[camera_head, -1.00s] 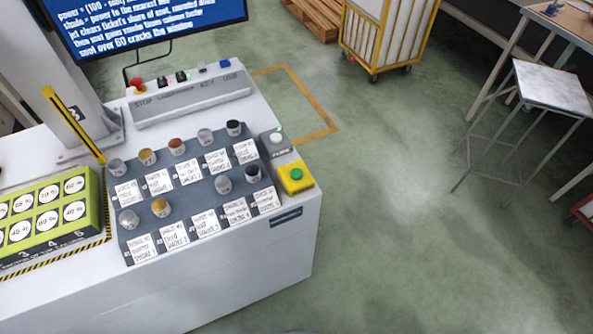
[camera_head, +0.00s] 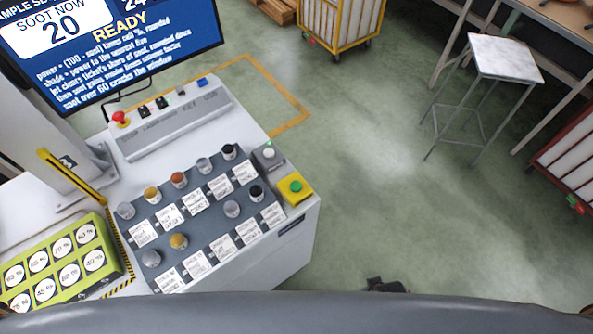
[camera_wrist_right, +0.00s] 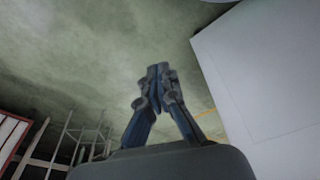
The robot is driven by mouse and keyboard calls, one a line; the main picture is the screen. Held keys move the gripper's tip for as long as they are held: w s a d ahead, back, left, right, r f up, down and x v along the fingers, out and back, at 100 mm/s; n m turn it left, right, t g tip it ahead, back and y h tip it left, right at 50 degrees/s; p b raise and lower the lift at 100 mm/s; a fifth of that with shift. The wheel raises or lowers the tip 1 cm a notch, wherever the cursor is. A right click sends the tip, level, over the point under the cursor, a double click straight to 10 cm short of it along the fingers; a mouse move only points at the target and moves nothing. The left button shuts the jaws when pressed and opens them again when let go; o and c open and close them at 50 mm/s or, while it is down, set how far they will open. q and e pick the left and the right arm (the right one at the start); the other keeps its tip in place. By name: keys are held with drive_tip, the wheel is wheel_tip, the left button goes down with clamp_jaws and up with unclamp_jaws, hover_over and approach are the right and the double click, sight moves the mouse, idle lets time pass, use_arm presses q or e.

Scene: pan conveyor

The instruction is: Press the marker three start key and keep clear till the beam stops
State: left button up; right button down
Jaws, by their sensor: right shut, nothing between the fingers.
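A yellow box with a green button (camera_head: 295,187) sits at the right end of the white console (camera_head: 285,255). A grey box with a pale button (camera_head: 268,153) and a small green light is just behind it. I cannot tell from lettering which is the marker three start key. The screen (camera_head: 120,45) reads "READY" and "SOOT NOW 20". No beam is visible. My right gripper (camera_wrist_right: 160,72) is shut and empty in the wrist view, beside a pale flat surface. A dark part, seemingly this gripper (camera_head: 385,286), shows low in the head view, over the floor right of the console. My left gripper is out of view.
A dark panel (camera_head: 212,207) holds several capped jars with labels. A green box with percentage discs (camera_head: 62,268) is left. A red stop button (camera_head: 121,118) is on the rear strip. A stool (camera_head: 505,58) and carts (camera_head: 340,22) stand beyond open floor.

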drive_tip(key=w+a+r+n+t+y+p, duration=0.1)
drive_tip(key=w+a+r+p, duration=0.2)
drive_tip(key=r, duration=0.9)
drive_tip(key=w+a+r+n+p, duration=0.2)
drive_tip(key=w+r+p, duration=0.25)
drive_tip(key=r, duration=0.75)
drive_tip(key=w+a+r+n+t+y+p, duration=0.1)
drive_tip(key=w+a+r+p, duration=0.3)
drive_tip(key=r, duration=0.9)
use_arm(q)
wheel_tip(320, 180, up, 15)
drive_tip(key=p, duration=0.2)
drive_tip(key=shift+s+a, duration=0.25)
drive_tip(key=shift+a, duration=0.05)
use_arm(e)
drive_tip(key=w+a+f+n+t+y, duration=0.2)
drive_tip(key=w+a+n+y, duration=0.2)
drive_tip(key=w+a+n, duration=0.7)
drive_tip(key=shift+w+a+n+y, duration=0.15)
drive_tip(key=shift+w+n+y, duration=0.15)
drive_tip(key=shift+w+n, duration=0.3)
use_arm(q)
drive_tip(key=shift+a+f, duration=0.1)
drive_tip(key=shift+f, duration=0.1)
use_arm(e)
drive_tip(key=shift+s, duration=0.1)
